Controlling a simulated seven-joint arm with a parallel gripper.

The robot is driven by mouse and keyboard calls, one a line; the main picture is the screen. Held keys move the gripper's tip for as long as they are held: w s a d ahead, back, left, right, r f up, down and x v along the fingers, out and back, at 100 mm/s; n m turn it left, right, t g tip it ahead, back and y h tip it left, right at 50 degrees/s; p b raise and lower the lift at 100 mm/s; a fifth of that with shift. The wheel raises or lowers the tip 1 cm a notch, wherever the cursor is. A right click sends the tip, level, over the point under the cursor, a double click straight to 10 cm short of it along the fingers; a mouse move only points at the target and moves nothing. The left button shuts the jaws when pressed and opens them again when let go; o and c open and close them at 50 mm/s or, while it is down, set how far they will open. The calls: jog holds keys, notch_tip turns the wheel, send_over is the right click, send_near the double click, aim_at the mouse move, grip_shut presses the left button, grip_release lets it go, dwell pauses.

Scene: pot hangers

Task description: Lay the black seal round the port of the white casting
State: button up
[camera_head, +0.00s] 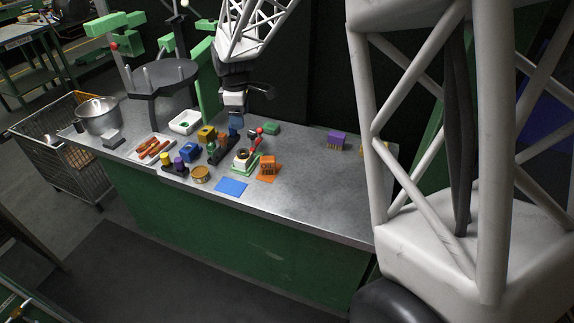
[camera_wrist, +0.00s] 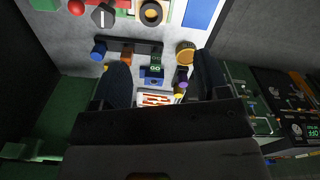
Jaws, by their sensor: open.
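A small pale, whitish block with a dark round opening, which looks like the white casting (camera_head: 241,161), stands on a green base near the middle of the bench. In the wrist view a pale ring-topped piece (camera_wrist: 152,13) shows at the top edge. A dark round band shows on it; I cannot tell whether this is the black seal or the port's own edge. My gripper (camera_head: 235,122) hangs above the bench, behind and slightly left of the casting, apart from it. In the wrist view my gripper's fingers (camera_wrist: 161,82) are spread with nothing between them.
An orange block (camera_head: 267,165), blue mat (camera_head: 231,187), round tin (camera_head: 200,174) and white tray (camera_head: 180,126) crowd around. A metal bowl (camera_head: 100,116) is far left. The bench right of the orange block is mostly clear.

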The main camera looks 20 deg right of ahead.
jog(key=s+r+m+t, duration=0.1)
jog(key=s+r+m, duration=0.3)
jog(key=s, duration=0.6)
jog(key=s+r+m, duration=0.3)
jog(key=s+r, duration=0.3)
jog(key=s, duration=0.4)
jog(key=s+m+t, duration=0.1)
jog(key=s+m, duration=0.4)
jog(key=s, duration=1.4)
jog(key=shift+d+f+m, duration=0.2)
jog(key=shift+f+m, duration=0.1)
jog(key=shift+m, duration=0.1)
